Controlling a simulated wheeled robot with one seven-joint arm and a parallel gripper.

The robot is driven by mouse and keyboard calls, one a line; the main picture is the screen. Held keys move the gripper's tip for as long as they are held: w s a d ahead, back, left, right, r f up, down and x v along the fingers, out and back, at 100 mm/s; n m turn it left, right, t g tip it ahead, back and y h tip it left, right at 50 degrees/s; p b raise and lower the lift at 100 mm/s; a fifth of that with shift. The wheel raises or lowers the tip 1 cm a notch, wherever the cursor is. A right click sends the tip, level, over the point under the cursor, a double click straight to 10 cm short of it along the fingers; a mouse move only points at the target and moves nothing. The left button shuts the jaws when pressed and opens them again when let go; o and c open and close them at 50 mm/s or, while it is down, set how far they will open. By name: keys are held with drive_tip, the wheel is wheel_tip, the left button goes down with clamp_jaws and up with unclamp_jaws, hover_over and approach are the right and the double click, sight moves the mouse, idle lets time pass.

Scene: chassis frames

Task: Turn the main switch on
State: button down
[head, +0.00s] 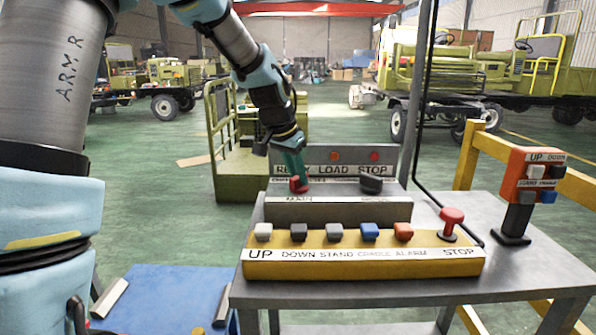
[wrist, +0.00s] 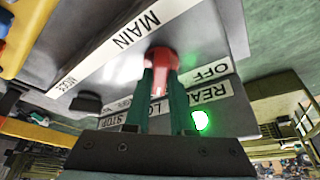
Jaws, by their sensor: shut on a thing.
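The main switch is a red knob (head: 299,184) on the grey sloped console (head: 350,211) at the back of the table. In the wrist view the red knob (wrist: 161,60) stands next to the "MAIN" label (wrist: 138,30). My gripper (head: 296,177) reaches down from above; its green fingers (wrist: 161,82) are shut on the knob, one on each side, hiding part of it. An "OFF" label (wrist: 211,70) shows near the knob. A green lamp (wrist: 201,120) by the "READY" label glows. I cannot read the knob's exact angle.
A black mode knob (head: 371,184) sits right of the main switch. In front is a yellow button box (head: 365,268) with several buttons and a red stop mushroom (head: 452,217). An orange pendant box (head: 532,178) stands at right. Orange (head: 334,156) and red (head: 374,156) lamps are behind.

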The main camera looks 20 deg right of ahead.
drive_tip(key=shift+m+g, duration=0.3)
drive_tip(key=shift+m, duration=0.3)
drive_tip(key=c, duration=0.8)
unclamp_jaws()
drive_tip(key=shift+o, duration=0.2)
drive_tip(key=shift+r, duration=0.1)
drive_tip(key=b+v, duration=0.1)
drive_tip(key=v, duration=0.9)
drive_tip(key=shift+a+r+b, duration=0.15)
drive_tip(key=shift+r+b, duration=0.1)
drive_tip(key=shift+b, duration=0.05)
